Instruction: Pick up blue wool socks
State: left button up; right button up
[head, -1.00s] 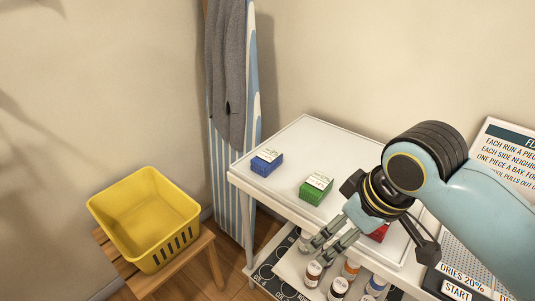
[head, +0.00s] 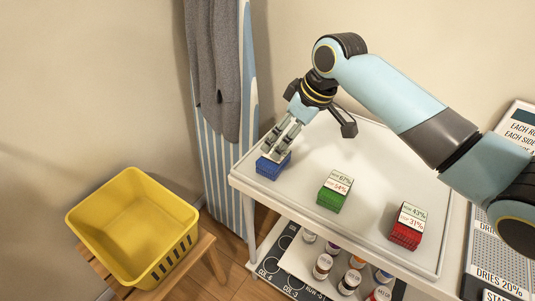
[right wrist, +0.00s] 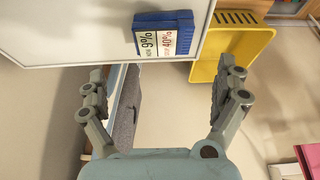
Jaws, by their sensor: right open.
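The blue wool socks (head: 273,168) are a small folded blue stack near the left end of the white tray top. In the right wrist view the blue stack (right wrist: 165,18) shows at the top, with a white label reading 9% and 40%. My right gripper (head: 279,146) is over the socks in the head view and partly covers them. In the right wrist view its fingers (right wrist: 161,85) are spread wide and empty, with the socks beyond the tips. Whether a finger touches the socks cannot be told. My left gripper is not in view.
A green stack (head: 334,190) and a red stack (head: 408,227) lie further right on the tray (head: 300,195). Several bottles stand on the shelf below. A yellow basket (head: 105,198) sits on a wooden stool at left. An ironing board (head: 216,170) with grey cloth stands behind.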

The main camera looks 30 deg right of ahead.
aim_at(281, 158)
jog(key=x, duration=0.3)
jog(key=shift+a+f, duration=0.1)
jog(key=shift+f, duration=0.4)
jog(key=x, duration=0.4)
jog(key=shift+w+a+f, duration=0.1)
jog(key=shift+a+f, duration=0.1)
jog(key=shift+f, duration=0.15)
jog(key=c, duration=0.4)
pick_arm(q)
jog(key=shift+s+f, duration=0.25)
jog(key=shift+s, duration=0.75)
pick_arm(e)
jog(key=c, duration=0.7)
